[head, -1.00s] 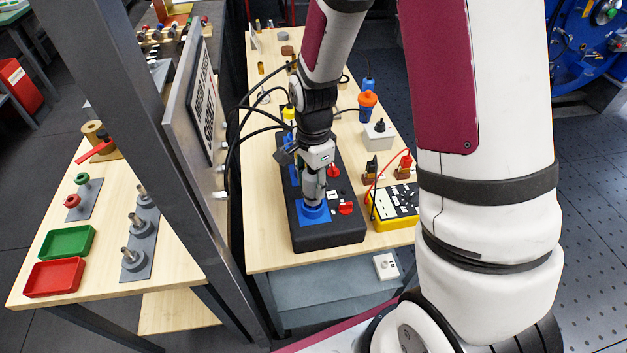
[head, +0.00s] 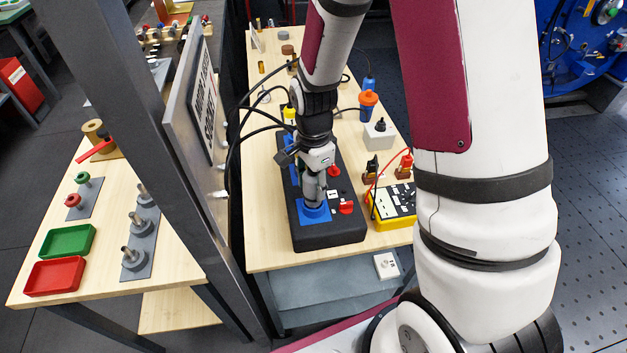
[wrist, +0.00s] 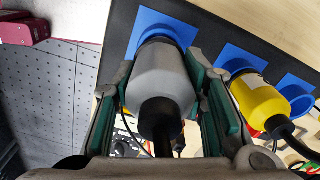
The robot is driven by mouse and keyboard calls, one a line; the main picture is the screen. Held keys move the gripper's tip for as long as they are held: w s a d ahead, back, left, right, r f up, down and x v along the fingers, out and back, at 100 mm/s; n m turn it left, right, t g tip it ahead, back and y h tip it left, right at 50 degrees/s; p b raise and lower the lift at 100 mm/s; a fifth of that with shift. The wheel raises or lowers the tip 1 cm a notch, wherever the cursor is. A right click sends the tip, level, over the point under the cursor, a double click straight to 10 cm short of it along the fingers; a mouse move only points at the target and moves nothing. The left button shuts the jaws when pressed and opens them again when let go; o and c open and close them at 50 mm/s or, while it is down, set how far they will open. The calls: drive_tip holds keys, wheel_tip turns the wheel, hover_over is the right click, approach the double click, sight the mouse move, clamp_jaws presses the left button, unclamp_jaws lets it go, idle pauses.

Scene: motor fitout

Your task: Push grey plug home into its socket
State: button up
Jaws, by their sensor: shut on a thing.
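The grey plug (wrist: 161,82), with a black cable end, fills the middle of the wrist view. My gripper (wrist: 166,75) is shut on it, with green-padded fingers on both sides. The plug's front end meets the blue socket (wrist: 170,24) on the black box. In the head view, my gripper (head: 314,186) stands over the blue socket (head: 314,211) at the box's near end, pointing down. The plug's front edge is partly hidden, so I cannot tell how deep it sits.
A yellow plug (wrist: 259,102) sits in the neighbouring blue socket, close beside my finger. Another blue socket (wrist: 297,90) lies beyond it. The black box (head: 336,233) carries red knobs (head: 346,207). A yellow meter (head: 393,222) stands to its right. Black cables hang left of my gripper.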

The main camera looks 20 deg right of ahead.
sight(314, 192)
drive_tip(key=shift+f+b, duration=0.4)
drive_tip(key=shift+f, duration=1.2)
drive_tip(key=o, duration=1.3)
wheel_tip(314, 192, up, 12)
drive_tip(key=shift+r, duration=0.1)
drive_tip(key=s+r+n+t, duration=0.2)
drive_tip(key=s+r+n, duration=0.3)
drive_tip(key=r, duration=0.1)
drive_tip(key=s+r+n+t+b, duration=0.1)
drive_tip(key=s+r+n, duration=0.3)
drive_tip(key=r+n, duration=0.1)
drive_tip(key=s+r+n+t, duration=0.2)
drive_tip(key=s+r+n, duration=0.3)
drive_tip(key=r+n, duration=0.1)
drive_tip(key=shift+s+r+t+b, duration=0.3)
drive_tip(key=shift+s+r+b, duration=0.05)
drive_tip(key=shift+r+b, duration=0.1)
